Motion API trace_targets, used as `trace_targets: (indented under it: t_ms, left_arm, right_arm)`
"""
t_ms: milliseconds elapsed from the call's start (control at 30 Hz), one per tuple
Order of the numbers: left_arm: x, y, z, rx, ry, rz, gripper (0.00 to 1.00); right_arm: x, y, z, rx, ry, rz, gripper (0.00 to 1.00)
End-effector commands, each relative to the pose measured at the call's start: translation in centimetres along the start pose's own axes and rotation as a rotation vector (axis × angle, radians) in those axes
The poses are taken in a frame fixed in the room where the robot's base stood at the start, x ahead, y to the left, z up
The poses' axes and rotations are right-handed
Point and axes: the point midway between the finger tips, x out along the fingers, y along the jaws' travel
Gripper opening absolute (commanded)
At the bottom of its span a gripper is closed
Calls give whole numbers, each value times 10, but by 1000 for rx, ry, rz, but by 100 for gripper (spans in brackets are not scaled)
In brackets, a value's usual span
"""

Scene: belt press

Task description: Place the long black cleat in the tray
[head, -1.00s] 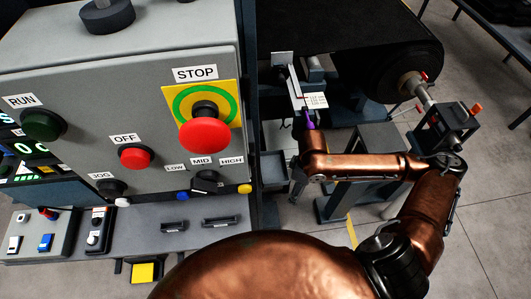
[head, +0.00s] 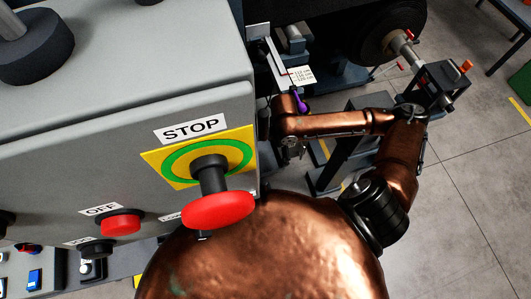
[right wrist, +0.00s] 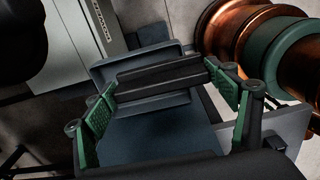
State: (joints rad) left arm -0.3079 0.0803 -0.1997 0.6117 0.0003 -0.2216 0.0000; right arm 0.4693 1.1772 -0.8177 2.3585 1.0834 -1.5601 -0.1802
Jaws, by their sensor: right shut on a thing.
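The long black cleat (right wrist: 160,76) lies crosswise between the green-padded fingers of my right gripper (right wrist: 163,86) in the right wrist view. The gripper is shut on it, with one finger at each end. A blue-grey tray (right wrist: 108,70) shows behind the cleat, its rim running roughly along the cleat's length. The cleat covers part of the tray, and I cannot tell the gap between them. In the head view my right gripper (head: 290,146) is small and dark below the copper wrist; cleat and tray cannot be made out there. My left gripper is out of view.
A grey control panel with a red STOP button (head: 218,208) fills the left of the head view, close to my right arm. A black belt roll (head: 390,30) and its stand are beyond the wrist. Open floor (head: 480,190) lies to the right.

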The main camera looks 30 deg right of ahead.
Motion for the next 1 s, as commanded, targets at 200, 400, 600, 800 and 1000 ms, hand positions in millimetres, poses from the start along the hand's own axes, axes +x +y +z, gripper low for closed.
trace_targets:
  t_ms: [200,400,600,800,1000]
  left_arm:
    - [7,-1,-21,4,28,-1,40]
    - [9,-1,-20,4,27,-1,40]
    - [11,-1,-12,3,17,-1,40]
    - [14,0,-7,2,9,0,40]
    - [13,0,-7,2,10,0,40]
  right_arm:
    - [38,28,-26,0,0,-1,54]
    - [54,39,-35,-2,-1,1,54]
    - [66,46,-42,-1,-1,0,54]
    - [94,45,-40,-1,-3,-1,54]
    - [94,46,-40,-1,-2,2,54]
